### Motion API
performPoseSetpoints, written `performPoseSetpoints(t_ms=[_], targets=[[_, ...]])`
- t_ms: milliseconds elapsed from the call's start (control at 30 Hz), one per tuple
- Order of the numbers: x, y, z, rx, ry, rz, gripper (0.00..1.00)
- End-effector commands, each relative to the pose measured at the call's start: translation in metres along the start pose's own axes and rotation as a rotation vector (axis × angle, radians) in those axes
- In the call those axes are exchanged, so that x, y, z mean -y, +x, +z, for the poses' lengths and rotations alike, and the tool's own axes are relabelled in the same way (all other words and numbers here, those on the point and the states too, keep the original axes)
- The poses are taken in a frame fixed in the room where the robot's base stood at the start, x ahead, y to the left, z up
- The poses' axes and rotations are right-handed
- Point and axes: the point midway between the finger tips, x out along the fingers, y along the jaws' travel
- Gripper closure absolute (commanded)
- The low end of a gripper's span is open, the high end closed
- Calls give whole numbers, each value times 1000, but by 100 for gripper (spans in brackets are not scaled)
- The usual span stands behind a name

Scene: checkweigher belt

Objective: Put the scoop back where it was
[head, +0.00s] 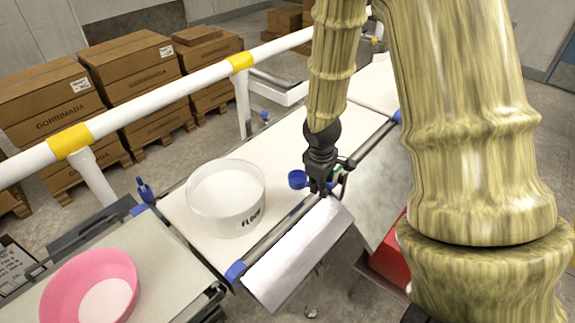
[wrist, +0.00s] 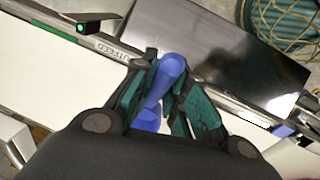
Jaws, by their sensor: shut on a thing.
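My gripper (head: 322,188) is shut on the blue scoop (head: 297,179), above the front edge of the white belt (head: 290,150). In the wrist view the scoop (wrist: 172,68) sits between the green-padded fingers of my gripper (wrist: 158,95). Its rounded end sticks out past the fingertips, and part of it is hidden between them. A clear round tub marked FLOUR (head: 250,220) with white contents stands on the belt, left of my gripper and apart from the scoop. I cannot tell whether the scoop touches anything below it.
A pink bowl (head: 62,285) with pale contents stands on the nearer left conveyor. A pale sloping panel (head: 298,255) lies along the belt's front. A white rail with yellow bands (head: 165,100) runs behind. Stacked cartons (head: 135,75) stand beyond it. The belt right of the tub is clear.

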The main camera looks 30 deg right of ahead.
Motion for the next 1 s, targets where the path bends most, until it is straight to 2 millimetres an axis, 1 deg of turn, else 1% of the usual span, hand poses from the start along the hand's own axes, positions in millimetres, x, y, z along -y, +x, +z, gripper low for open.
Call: performPoseSetpoints(t_ms=[33, 400, 600, 767, 867, 1000], targets=[[-5, -1, -10, -1, 0, 0, 100], [-33, 11, -80, -2, 0, 0, 100], [-45, 18, -110, -1, 0, -1, 100], [-49, 21, -119, -1, 1, 0, 100], [-49, 24, -119, 1, 1, 0, 100], [-47, 35, -119, 2, -2, 0, 100]])
